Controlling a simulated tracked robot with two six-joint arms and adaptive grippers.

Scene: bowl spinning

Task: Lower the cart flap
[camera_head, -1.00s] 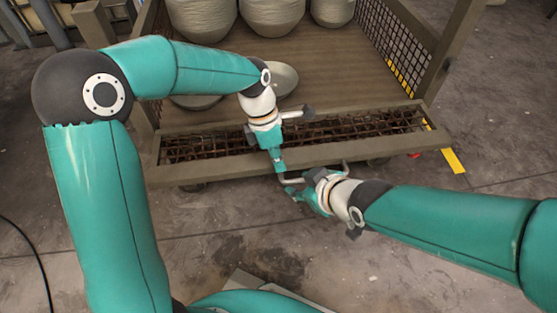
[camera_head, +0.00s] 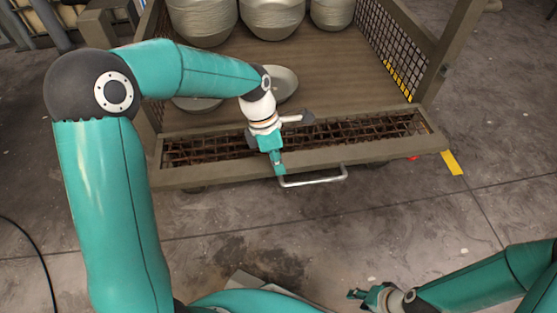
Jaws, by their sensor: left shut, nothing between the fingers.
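The cart flap (camera_head: 218,178) is the long brown-framed panel with rusty mesh across the front of the cart. A metal bar handle (camera_head: 318,182) sticks out from its near edge. My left gripper (camera_head: 278,168) is shut and points down at the flap's near edge, by the left end of the handle. Whether it touches the flap I cannot tell. It hides part of the mesh and edge. My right gripper (camera_head: 357,298) is open and empty at the bottom of the view, low and well apart from the flap and handle.
The cart's wooden deck (camera_head: 335,75) holds several stacked bowls (camera_head: 272,18) at the back and a shallow bowl (camera_head: 284,82) behind my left wrist. A mesh side wall (camera_head: 385,45) stands at the right. The concrete floor (camera_head: 420,215) in front is clear.

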